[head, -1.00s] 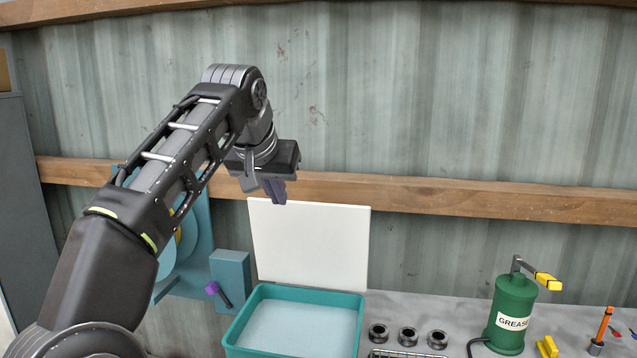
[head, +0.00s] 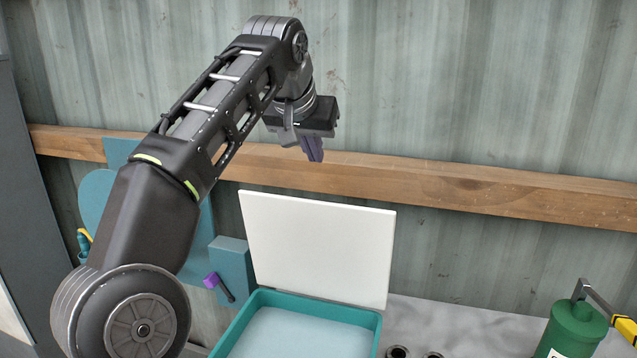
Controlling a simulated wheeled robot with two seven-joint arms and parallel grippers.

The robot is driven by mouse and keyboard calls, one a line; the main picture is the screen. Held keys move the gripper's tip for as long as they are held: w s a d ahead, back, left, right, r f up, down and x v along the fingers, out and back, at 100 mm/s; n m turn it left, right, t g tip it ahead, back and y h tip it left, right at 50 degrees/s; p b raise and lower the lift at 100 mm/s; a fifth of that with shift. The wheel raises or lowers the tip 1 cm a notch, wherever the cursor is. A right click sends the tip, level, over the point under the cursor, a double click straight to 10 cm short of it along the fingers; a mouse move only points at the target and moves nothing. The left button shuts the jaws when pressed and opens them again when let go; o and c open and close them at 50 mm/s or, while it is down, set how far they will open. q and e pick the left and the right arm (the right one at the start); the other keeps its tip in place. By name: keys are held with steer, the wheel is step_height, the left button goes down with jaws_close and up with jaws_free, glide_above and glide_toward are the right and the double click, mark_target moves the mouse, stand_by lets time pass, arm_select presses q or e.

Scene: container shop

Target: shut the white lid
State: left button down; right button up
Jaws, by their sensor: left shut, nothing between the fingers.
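The white lid (head: 318,248) stands open and nearly upright at the back of a teal box (head: 372,331), near the corrugated wall. The box is open on top and shows a pale blue inside; its front is cut off by the picture's lower edge. My left gripper (head: 314,155) is shut and empty, pointing down in front of the wooden rail, above the lid's top edge in the picture. I see no contact between it and the lid. My right gripper is not in view.
A teal machine with a purple-knobbed lever (head: 212,281) stands left of the box. Dark rings (head: 397,352) and a green can with a yellow handle (head: 577,330) are to the right on the grey bench (head: 455,325). A wooden rail (head: 450,187) crosses the wall.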

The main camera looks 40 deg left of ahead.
arm_select(q)
steer(key=f, duration=0.3)
steer(key=w+f, duration=0.1)
steer(key=f, duration=0.2)
steer(key=w+a+f+b, duration=0.1)
steer(key=f, duration=0.2)
steer(key=shift+w, duration=0.25)
steer(key=shift+d+f, duration=0.1)
